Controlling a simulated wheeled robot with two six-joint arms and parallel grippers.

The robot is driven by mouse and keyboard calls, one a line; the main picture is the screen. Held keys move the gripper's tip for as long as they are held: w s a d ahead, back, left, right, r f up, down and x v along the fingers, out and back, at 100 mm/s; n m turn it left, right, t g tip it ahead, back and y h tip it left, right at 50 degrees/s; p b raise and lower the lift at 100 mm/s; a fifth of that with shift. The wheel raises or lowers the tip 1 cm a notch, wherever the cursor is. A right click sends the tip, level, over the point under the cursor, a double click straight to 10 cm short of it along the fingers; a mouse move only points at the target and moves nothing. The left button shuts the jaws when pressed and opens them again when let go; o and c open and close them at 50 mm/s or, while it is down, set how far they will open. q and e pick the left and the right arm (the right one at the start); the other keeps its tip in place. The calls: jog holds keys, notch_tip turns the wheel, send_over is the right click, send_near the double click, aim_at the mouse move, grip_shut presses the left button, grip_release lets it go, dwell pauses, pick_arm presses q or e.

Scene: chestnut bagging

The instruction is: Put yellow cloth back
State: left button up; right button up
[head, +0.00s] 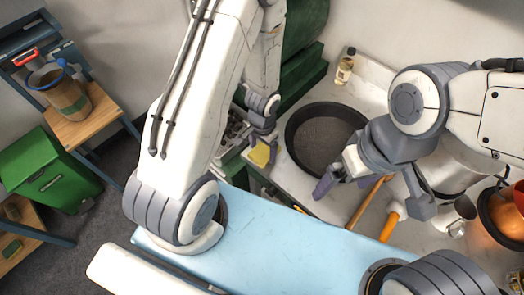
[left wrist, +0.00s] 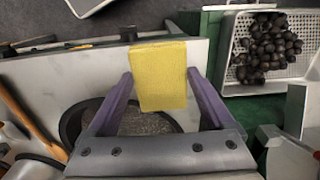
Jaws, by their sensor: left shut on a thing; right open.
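The yellow cloth (head: 260,155) is a small block-like pad between my left gripper's (head: 263,143) fingers, near the left edge of the counter. In the left wrist view the cloth (left wrist: 160,75) sits between the two purple fingers of my left gripper (left wrist: 160,84), which are shut on its sides. It appears above the counter surface; whether it touches anything below is unclear. My right gripper (head: 327,178) is open and empty, in front of the dark pan, to the right of the cloth.
A large dark round pan (head: 320,142) stands on the pale counter (head: 365,80). A wooden-handled tool (head: 368,203) and a small bottle (head: 346,67) are also there. In the left wrist view a perforated tray (left wrist: 238,78) of chestnuts (left wrist: 268,45) lies to the right.

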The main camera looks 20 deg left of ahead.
aim_at(262, 149)
pick_arm(q)
jog(key=shift+w+a+f+p, duration=0.3)
jog(key=shift+w+a+f, duration=0.1)
jog(key=shift+w, duration=0.3)
jog(key=shift+f, duration=0.25)
notch_tip(262, 149, down, 4)
jog(key=b, duration=0.4)
jog(key=shift+w, duration=0.1)
jog(key=shift+c, duration=0.6)
jog(key=shift+r, duration=0.1)
jog(key=o, duration=1.2)
pick_arm(e)
notch_tip(262, 149, down, 3)
pick_arm(q)
notch_tip(262, 149, up, 12)
jog(key=p, duration=1.2)
pick_arm(e)
notch_tip(262, 149, up, 12)
